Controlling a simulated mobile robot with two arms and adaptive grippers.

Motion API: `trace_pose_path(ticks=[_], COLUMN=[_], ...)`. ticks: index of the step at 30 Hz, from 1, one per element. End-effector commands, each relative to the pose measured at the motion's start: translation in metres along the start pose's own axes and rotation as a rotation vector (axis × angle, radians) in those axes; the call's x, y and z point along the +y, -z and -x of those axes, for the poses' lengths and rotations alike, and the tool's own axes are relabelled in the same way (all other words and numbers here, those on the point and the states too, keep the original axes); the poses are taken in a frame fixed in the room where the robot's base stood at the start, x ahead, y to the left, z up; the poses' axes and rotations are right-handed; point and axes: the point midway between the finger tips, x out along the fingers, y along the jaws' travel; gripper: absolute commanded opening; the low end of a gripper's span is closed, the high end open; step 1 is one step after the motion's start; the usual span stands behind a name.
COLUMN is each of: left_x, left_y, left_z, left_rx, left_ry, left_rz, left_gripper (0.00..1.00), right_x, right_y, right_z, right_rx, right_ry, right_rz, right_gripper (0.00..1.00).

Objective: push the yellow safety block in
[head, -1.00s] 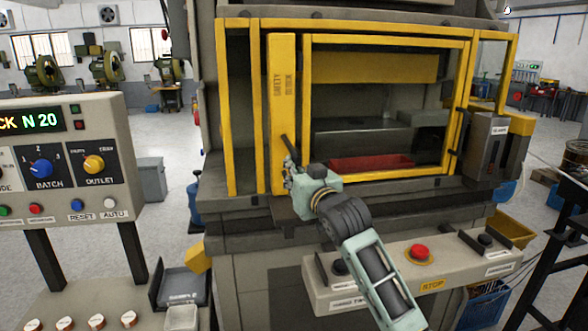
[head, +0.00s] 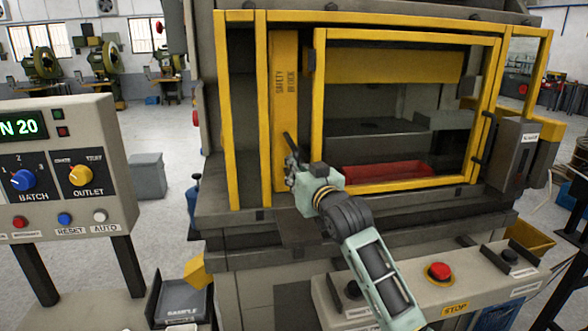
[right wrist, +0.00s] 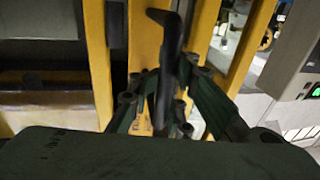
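The yellow safety block (head: 285,110) is a tall upright bar with dark lettering, in the left part of the press's front opening. A dark gap shows between it and the yellow guard door frame (head: 319,110) to its right. A black handle (head: 289,142) stands out from its lower part; the handle also shows in the right wrist view (right wrist: 170,45). My right gripper (head: 293,172) is at the handle, its fingers (right wrist: 165,100) closed around it on both sides. The gripper body hides the block's lower right edge. My left gripper is not in view.
A red tray (head: 385,172) lies inside the press behind the guard door. A control panel (head: 60,165) stands at the left. A console with a red stop button (head: 439,271) sits below my right arm. A yellow post (head: 262,110) stands close left of the block.

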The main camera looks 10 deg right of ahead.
Motion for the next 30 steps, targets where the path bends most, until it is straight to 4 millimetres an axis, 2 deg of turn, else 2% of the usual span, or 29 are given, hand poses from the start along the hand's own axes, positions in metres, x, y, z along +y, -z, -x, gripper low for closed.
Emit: trace_pose_path(ticks=[1,6,12,17,23,30], left_x=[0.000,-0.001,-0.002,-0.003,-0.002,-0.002], left_y=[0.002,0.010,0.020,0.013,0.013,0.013], left_z=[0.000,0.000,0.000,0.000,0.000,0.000], left_rx=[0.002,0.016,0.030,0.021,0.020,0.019], left_ry=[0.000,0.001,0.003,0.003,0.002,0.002], left_rz=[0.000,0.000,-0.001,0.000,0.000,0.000], left_gripper=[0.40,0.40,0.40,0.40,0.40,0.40], right_x=[0.000,-0.001,-0.002,-0.002,-0.002,-0.001], right_y=[0.000,0.000,0.001,0.000,0.000,-0.001], right_z=[0.000,0.000,0.000,0.004,0.031,0.080], right_rx=[0.000,0.001,0.002,0.002,0.003,0.001], right_ry=[0.000,0.002,0.003,0.003,0.004,0.002], right_rz=[0.000,-0.001,-0.001,-0.001,-0.001,0.000], right_gripper=[0.19,0.31,0.31,0.31,0.31,0.31])
